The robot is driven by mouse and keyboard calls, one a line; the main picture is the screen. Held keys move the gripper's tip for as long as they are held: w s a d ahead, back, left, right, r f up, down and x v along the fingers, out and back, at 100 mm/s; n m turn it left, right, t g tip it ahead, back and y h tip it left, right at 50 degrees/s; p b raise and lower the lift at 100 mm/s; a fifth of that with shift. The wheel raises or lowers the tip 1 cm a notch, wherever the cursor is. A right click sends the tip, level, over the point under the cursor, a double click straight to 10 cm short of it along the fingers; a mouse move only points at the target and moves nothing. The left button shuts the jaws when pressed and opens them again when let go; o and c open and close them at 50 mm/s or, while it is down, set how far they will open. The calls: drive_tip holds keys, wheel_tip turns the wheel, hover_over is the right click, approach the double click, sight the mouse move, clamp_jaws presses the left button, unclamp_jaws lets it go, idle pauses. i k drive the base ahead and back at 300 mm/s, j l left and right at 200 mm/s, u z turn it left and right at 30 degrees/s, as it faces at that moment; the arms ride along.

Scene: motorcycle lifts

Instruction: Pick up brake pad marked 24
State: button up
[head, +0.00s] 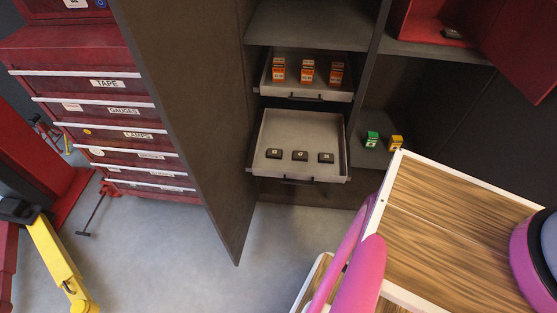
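Three small dark blocks, which look like brake pads, lie in a row in the lower pulled-out drawer (297,124) of the dark cabinet. They are the left pad (273,154), the middle pad (299,156) and the right pad (325,158). Each has a small pale mark on top, too small to read surely, so I cannot tell which one is 24. Another dark block (452,34) lies in the red compartment at the top right. Pink parts of my arm show at the bottom right. My gripper does not show.
The upper drawer (305,91) holds several orange boxes (307,71). A green box (372,139) and a yellow box (396,142) stand on the shelf at right. A wood-topped surface (455,205) fills the right front. The open cabinet door (190,110) stands left of the drawers.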

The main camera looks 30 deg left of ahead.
sight(324, 158)
drive_tip(key=k+u, duration=0.1)
drive_tip(key=u, duration=0.35)
drive_tip(key=k+l+u, duration=0.1)
drive_tip(key=u, duration=0.3)
drive_tip(key=k+u, duration=0.1)
drive_tip(key=u, duration=0.35)
